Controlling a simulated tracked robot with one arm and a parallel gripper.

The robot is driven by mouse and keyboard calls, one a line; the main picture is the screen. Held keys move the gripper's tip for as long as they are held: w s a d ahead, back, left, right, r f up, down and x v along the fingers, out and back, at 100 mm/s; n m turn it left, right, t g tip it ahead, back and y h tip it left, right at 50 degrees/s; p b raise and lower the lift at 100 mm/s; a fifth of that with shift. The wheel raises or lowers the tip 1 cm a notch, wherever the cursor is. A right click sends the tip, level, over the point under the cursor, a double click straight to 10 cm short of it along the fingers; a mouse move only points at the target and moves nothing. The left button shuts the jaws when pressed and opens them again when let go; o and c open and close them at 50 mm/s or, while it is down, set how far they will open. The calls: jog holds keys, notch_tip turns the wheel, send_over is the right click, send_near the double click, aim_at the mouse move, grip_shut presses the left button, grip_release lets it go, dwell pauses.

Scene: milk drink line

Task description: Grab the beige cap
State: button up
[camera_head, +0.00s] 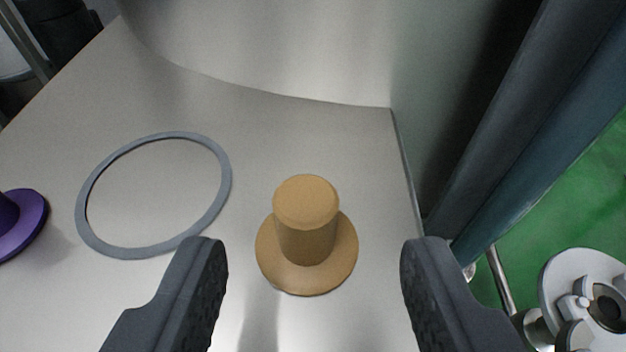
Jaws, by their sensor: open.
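The beige cap (306,235) stands upright on the grey metal surface, a round knob on a wide flat flange. My gripper (314,245) is open, with one dark finger at the lower left and the other at the lower right. The cap appears in the gap between the fingertips, a little beyond them, and neither finger visibly touches it. Nothing hides the cap.
A grey ring (89,228) lies flat left of the cap. A purple cap (22,222) is cut off at the left edge. A curved metal wall (260,45) rises behind. The metal surface (250,115) ends right of the cap, near a dark blue-grey post (540,130) and green floor (560,225).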

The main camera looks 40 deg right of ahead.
aim_at(306, 228)
jog(key=b+x, duration=0.2)
jog(key=x, duration=0.3)
jog(key=shift+w+f, duration=0.1)
jog(key=shift+w, duration=0.05)
jog(key=shift+w+d+b, duration=0.1)
jog(key=shift+w+b, duration=0.2)
grip_shut()
